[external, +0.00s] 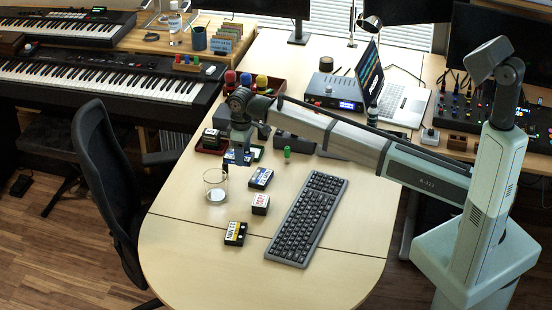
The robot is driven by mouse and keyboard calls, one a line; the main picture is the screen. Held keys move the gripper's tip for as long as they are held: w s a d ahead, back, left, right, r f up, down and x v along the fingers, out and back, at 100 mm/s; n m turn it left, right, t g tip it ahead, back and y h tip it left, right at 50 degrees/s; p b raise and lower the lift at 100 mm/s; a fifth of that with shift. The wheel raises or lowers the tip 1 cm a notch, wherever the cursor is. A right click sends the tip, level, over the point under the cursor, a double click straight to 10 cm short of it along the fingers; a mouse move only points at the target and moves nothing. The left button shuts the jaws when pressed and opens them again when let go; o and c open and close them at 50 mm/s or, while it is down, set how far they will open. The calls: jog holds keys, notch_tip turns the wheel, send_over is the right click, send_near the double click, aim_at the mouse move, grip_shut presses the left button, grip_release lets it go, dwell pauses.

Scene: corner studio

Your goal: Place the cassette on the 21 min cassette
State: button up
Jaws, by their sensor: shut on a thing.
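My gripper (238,150) is at the end of my outstretched arm, over the back left part of the desk. A blue and white cassette (233,158) shows at its fingertips, and the gripper appears shut on it. Another blue cassette with a white label (261,178) lies on the desk, to the right of and nearer the camera than the gripper. A black cassette with a yellow and white label (235,233) lies further forward. The label texts are too small to read, so I cannot tell which is the 21 min one.
A clear glass (215,185) stands below the gripper in the picture. A dark red tray (209,150) with cassettes is just left of the gripper. The desk's front is clear.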

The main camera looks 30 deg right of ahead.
send_over(265, 177)
jog(key=a, duration=0.1)
jog(key=d, duration=0.1)
jog(key=shift+f, duration=4.75)
jog(key=shift+f, duration=0.15)
jog(key=o, duration=1.1)
jog(key=shift+c, duration=0.2)
notch_tip(265, 177, up, 12)
jog(key=shift+r, duration=0.2)
